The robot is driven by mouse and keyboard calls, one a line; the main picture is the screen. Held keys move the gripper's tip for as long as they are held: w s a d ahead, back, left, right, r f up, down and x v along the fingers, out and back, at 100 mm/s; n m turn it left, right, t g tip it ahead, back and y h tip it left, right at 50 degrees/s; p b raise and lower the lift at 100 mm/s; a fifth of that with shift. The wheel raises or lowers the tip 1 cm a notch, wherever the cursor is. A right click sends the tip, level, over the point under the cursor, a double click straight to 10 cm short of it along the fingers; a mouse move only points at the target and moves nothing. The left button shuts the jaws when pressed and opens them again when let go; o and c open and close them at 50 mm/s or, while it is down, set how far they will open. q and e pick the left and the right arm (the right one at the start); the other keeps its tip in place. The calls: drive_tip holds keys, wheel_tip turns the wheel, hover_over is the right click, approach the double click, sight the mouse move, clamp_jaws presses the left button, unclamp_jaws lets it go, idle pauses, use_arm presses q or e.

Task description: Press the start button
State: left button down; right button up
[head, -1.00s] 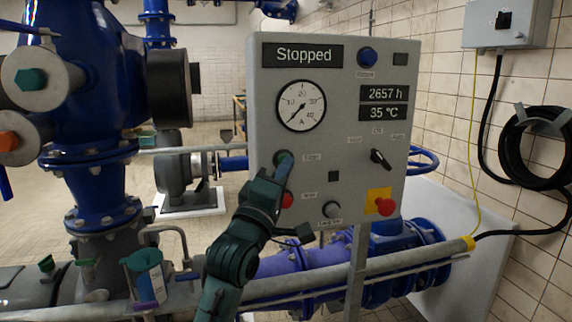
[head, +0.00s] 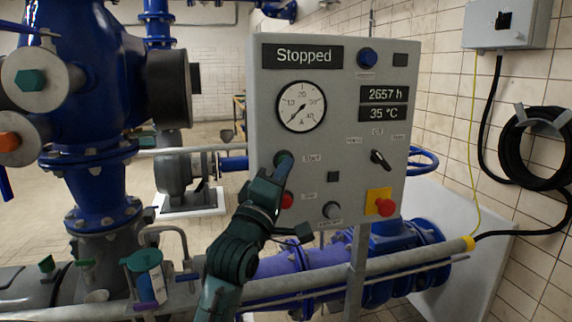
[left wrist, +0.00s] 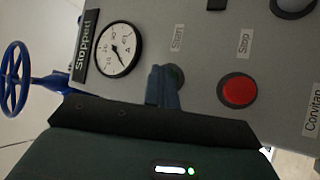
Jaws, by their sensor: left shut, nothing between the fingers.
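The grey control panel (head: 340,200) stands in front of me, and its display (head: 302,55) reads "Stopped". The green start button (head: 283,157) sits below the round dial, with a "Start" label beside it; in the left wrist view the button (left wrist: 178,73) is partly hidden behind my fingers. My left gripper (head: 284,166) is shut and empty, its fingertips right at the start button. In the left wrist view the closed fingers (left wrist: 164,82) overlap the button's edge; I cannot tell whether they touch it. My right gripper is not in view.
The red stop button (head: 286,200) is just below my left gripper. A red emergency knob (head: 385,206) on a yellow plate and a black selector switch (head: 380,159) are to the right. A horizontal grey pipe (head: 300,284) runs below the panel.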

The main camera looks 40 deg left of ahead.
use_arm(q)
drive_tip(key=shift+w+a, duration=0.2)
drive_tip(key=shift+a, duration=0.05)
drive_tip(key=shift+s+d, duration=0.1)
drive_tip(key=shift+d, duration=0.05)
drive_tip(key=shift+s+d+p, duration=0.2)
drive_tip(key=shift+p, duration=0.1)
idle(0.3)
drive_tip(key=s+d+p, duration=0.1)
drive_tip(key=s+d, duration=0.3)
drive_tip(key=shift+d, duration=0.3)
idle(0.7)
